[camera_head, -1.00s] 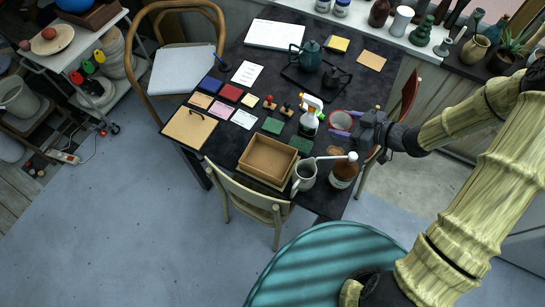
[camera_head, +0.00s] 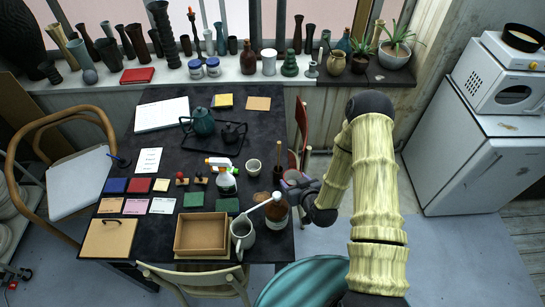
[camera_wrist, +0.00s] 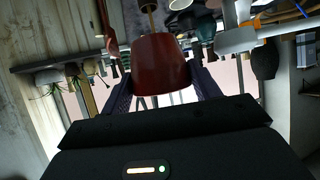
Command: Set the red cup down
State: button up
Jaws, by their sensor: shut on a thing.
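The red cup (camera_wrist: 160,66) fills the upper middle of the wrist view, between the two dark fingers of my gripper (camera_wrist: 163,84). My gripper is shut on it. In the head view, my gripper (camera_head: 297,184) is at the right edge of the dark table (camera_head: 170,235). I cannot tell whether the cup touches the table.
A pale cup (camera_head: 253,167), a spray bottle (camera_head: 226,180) and a wooden tray (camera_head: 201,233) are further left. A red chair (camera_head: 301,130) is behind my gripper.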

jog(key=s+d+f+m+h+b, duration=0.4)
jog(key=d+f, duration=0.5)
jog(key=f, duration=0.2)
notch_tip(320, 180, down, 14)
jog(key=b, duration=1.4)
jog(key=shift+d+f+t+h+b, duration=0.25)
jog(key=shift+d+t+h+b, duration=0.1)
jog(key=shift+d+t+h, duration=0.1)
jog(key=shift+d, duration=0.15)
